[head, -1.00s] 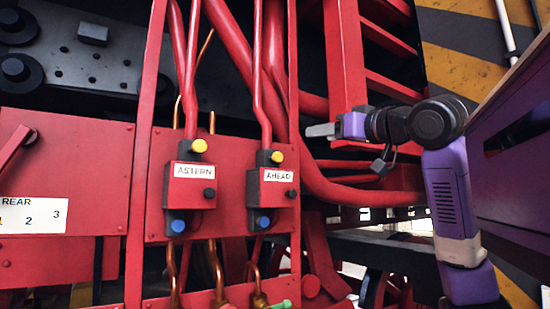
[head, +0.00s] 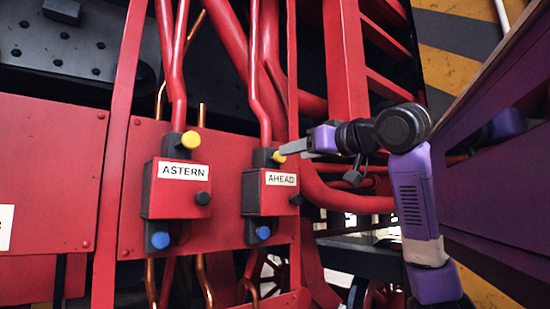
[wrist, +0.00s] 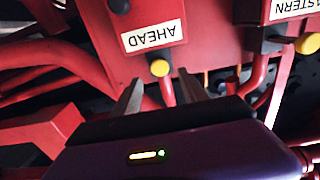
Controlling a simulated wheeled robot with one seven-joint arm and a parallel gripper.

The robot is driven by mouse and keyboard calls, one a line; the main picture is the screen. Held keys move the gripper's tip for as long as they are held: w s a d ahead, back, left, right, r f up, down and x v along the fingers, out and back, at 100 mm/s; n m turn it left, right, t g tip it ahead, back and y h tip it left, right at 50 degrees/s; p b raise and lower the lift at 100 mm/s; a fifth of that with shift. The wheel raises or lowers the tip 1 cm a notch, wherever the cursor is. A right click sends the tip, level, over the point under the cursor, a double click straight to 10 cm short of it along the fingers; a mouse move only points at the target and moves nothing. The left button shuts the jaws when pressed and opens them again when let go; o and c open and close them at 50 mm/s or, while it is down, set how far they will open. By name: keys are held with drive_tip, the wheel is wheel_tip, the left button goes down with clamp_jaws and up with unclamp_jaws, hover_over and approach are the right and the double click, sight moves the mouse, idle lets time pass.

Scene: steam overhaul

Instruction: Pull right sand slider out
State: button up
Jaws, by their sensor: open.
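The right control is a red box labelled AHEAD (head: 281,179), with a yellow knob (head: 278,157) at its top, a blue knob (head: 263,233) at its bottom and a black knob (head: 296,200) on its right side. My gripper (head: 284,149) is open, with its fingers pointing left at the yellow knob. In the wrist view the AHEAD box appears upside down. There the yellow knob (wrist: 160,68) lies in line with the gap between the open fingers (wrist: 158,84), just beyond their tips. I cannot tell whether a finger touches it.
The similar ASTERN box (head: 183,171) stands to the left, with its own yellow knob (head: 191,140). Red pipes (head: 262,70) rise behind and above the boxes. A red upright post (head: 346,60) stands right of them. A purple panelled structure (head: 495,190) fills the right edge.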

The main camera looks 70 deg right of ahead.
sight(272, 159)
drive_tip(key=shift+p+x, duration=1.35)
drive_tip(key=shift+x, duration=2.35)
drive_tip(key=shift+a, duration=0.1)
clamp_jaws()
